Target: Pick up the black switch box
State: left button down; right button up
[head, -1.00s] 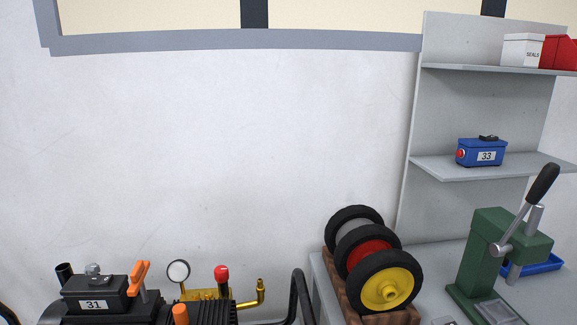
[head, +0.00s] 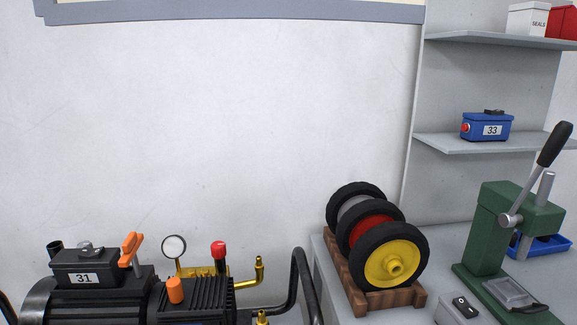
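A black box labelled 31 (head: 85,268) sits on top of the black motor of a pump at the lower left of the head view. It has a grey knob on its top and stands upright. An orange lever (head: 131,250) rises just to its right. A blue box labelled 33 (head: 487,127), with a black part on top and a red button on its left end, rests on the middle shelf at the right. Neither of my grippers shows in the head view.
The pump (head: 195,298) carries a gauge, a red knob and brass fittings. A wooden rack of wheels (head: 387,300), a green lever press (head: 490,230) and a small rocker switch (head: 462,308) stand on the right bench.

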aim_at(84, 268)
jog(key=i+j+u, duration=0.1)
jog(key=u, duration=1.15)
jog(key=j+z, duration=0.1)
jog(key=z, duration=0.35)
jog(key=j+z, duration=0.35)
jog(key=j, duration=0.4)
jog(key=j+z, duration=0.35)
jog(key=j, duration=0.4)
